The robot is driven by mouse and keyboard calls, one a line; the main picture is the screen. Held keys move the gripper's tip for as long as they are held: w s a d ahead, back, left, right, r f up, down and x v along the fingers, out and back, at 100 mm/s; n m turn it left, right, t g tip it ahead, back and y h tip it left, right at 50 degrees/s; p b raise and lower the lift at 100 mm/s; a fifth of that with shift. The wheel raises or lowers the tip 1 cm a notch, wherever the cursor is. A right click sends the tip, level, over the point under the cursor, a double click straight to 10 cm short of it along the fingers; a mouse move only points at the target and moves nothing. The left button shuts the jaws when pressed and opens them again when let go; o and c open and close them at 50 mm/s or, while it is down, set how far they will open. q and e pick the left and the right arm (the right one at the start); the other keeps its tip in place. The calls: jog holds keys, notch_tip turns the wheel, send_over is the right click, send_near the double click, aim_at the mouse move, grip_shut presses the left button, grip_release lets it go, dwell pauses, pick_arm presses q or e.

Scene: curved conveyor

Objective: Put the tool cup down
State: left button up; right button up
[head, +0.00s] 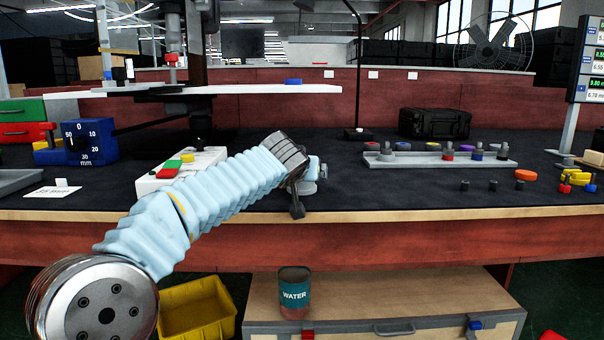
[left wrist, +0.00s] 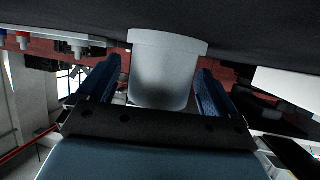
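The tool cup is a plain grey, slightly tapered cup (left wrist: 165,75). I cannot tell whether the cup touches the dark tabletop (head: 360,190). My right gripper is not in view.
A grey tool rack (head: 400,160) with coloured pieces stands behind to the right. A white box with green and red buttons (head: 155,180) is left of the arm. Several small pegs and rings lie at the right. The tabletop just right of the gripper is clear.

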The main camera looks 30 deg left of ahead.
pick_arm(q)
jog(key=shift+r, duration=0.1)
jog(key=shift+r+p, duration=0.2)
jog(key=shift+p, duration=0.1)
jog(key=v, duration=1.2)
jog(key=shift+f, duration=0.2)
